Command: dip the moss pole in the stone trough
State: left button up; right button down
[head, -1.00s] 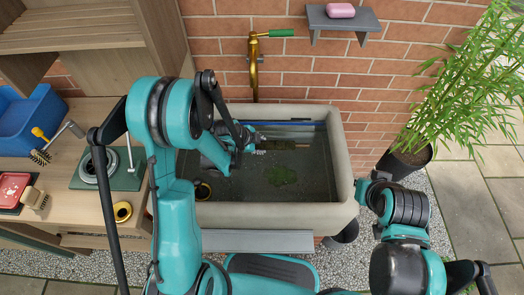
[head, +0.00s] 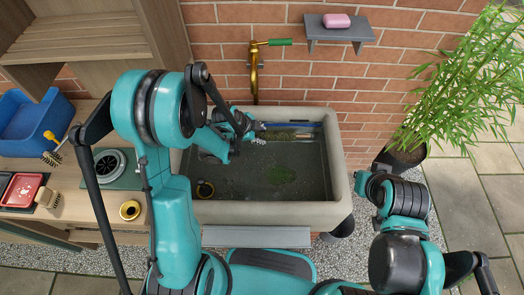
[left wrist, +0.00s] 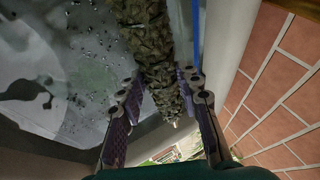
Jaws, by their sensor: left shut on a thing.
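The grey stone trough (head: 343,185) stands against the brick wall, with dark water and a green patch inside. My left gripper (head: 258,138) reaches into its back part. It is shut on the moss pole (head: 286,134), a brown-green rough rod lying roughly level along the back wall. In the left wrist view the moss pole (left wrist: 146,40) runs between the two fingers of my left gripper (left wrist: 163,85), and its near end shows past them. I cannot tell exactly how deep the pole sits against the water.
A blue strip (head: 306,126) runs along the trough's back inside. A brass tap (head: 254,75) and a shelf with pink soap (head: 336,20) are on the wall above. A bench with a blue bin (head: 35,125) is left, a potted bamboo (head: 405,155) right.

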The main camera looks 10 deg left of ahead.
aim_at(260, 135)
pick_arm(q)
jog(key=shift+r+p, duration=2.4)
jog(key=shift+r, duration=1.25)
notch_tip(260, 135, up, 3)
jog(key=shift+p, duration=0.9)
